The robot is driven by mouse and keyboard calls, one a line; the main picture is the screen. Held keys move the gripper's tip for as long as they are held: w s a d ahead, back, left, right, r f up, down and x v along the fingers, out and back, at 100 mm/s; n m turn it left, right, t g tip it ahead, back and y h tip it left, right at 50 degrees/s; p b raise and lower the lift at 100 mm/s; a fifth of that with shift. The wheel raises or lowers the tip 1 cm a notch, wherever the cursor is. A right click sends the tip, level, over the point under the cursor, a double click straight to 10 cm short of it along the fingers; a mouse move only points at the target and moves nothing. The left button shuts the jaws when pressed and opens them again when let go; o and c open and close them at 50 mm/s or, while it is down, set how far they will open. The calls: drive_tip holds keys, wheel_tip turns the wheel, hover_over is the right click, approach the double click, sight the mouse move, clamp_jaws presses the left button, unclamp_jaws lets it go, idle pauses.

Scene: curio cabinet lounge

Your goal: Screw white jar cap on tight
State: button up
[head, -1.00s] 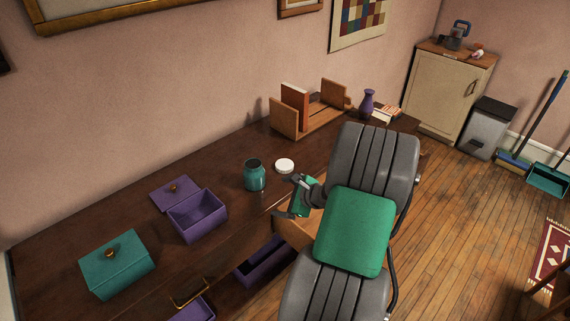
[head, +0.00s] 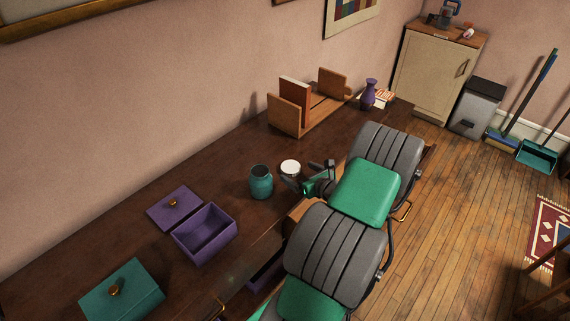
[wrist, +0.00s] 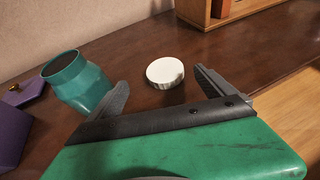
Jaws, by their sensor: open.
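The white jar cap (head: 290,167) lies flat on the dark wooden desk, just right of the teal jar. It also shows in the wrist view (wrist: 165,72), ahead of the space between my fingers. The teal jar (head: 260,183) stands upright on the desk with its mouth open and uncapped. In the wrist view the jar (wrist: 77,82) is left of the cap, beyond my left finger. My gripper (head: 307,175) is open and empty, close to the cap on its right-hand side; in the wrist view its fingers (wrist: 160,90) are spread wide. I cannot tell whether either finger touches the desk.
An open purple box (head: 205,233) and its lid (head: 174,208) lie left of the jar. A teal box (head: 122,293) is at the front left. A wooden book rack (head: 310,110) stands behind the cap. The desk (head: 225,160) between the jar and the wall is clear.

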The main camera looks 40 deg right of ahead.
sight(291, 166)
drive_tip(key=x, duration=0.4)
drive_tip(key=p+x, duration=0.1)
drive_tip(key=x, duration=0.1)
drive_tip(key=shift+s+d, duration=0.1)
drive_tip(key=shift+d, duration=0.35)
drive_tip(key=shift+c, duration=0.5)
drive_tip(key=c, duration=1.3)
drive_tip(key=shift+o, duration=0.2)
